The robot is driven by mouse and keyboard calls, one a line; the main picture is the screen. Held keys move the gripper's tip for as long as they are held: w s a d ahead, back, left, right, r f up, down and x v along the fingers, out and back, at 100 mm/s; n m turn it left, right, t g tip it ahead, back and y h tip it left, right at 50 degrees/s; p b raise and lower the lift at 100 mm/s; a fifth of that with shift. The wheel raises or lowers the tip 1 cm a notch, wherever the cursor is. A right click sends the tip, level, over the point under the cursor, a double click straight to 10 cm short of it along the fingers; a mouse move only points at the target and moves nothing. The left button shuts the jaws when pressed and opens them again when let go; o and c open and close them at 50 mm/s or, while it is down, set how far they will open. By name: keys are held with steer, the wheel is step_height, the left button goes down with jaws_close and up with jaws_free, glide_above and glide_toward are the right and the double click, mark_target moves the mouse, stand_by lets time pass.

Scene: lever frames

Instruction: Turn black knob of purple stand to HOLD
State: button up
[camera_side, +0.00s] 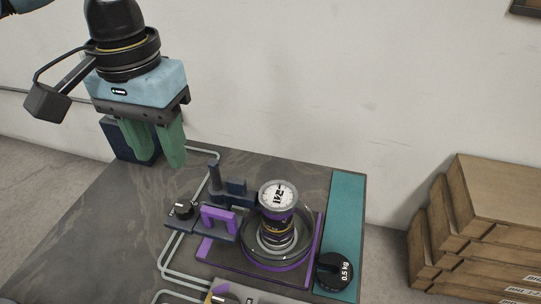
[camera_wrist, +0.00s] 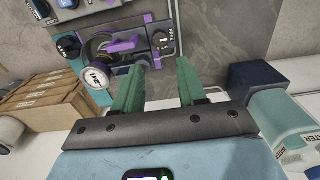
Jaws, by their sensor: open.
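The purple stand (camera_side: 204,248) sits on the table, with a round dark dish and a weight with a dial-like white top (camera_side: 278,195) on it. Its black knob (camera_side: 184,209) is on a small dark panel at the stand's left side. In the wrist view the knob (camera_wrist: 160,37) shows beside printed labels, of which FREE can be partly read; where the knob points is too small to tell. A purple handle (camera_side: 219,217) stands beside the knob. My gripper (camera_side: 160,160) has green fingers, open and empty, above the table's back left, apart from the knob. It also shows in the wrist view (camera_wrist: 160,80).
A black 0.5 kg weight (camera_side: 334,271) stands on the teal strip (camera_side: 347,205) at the table's right. A dark blue block (camera_side: 125,140) is behind my fingers. Wooden crates (camera_side: 490,220) stand right of the table. Another panel (camera_side: 225,293) is at the front. The table's left is clear.

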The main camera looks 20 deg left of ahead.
mark_target(181, 208)
step_height(181, 208, down, 12)
stand_by(0.6)
jaws_close()
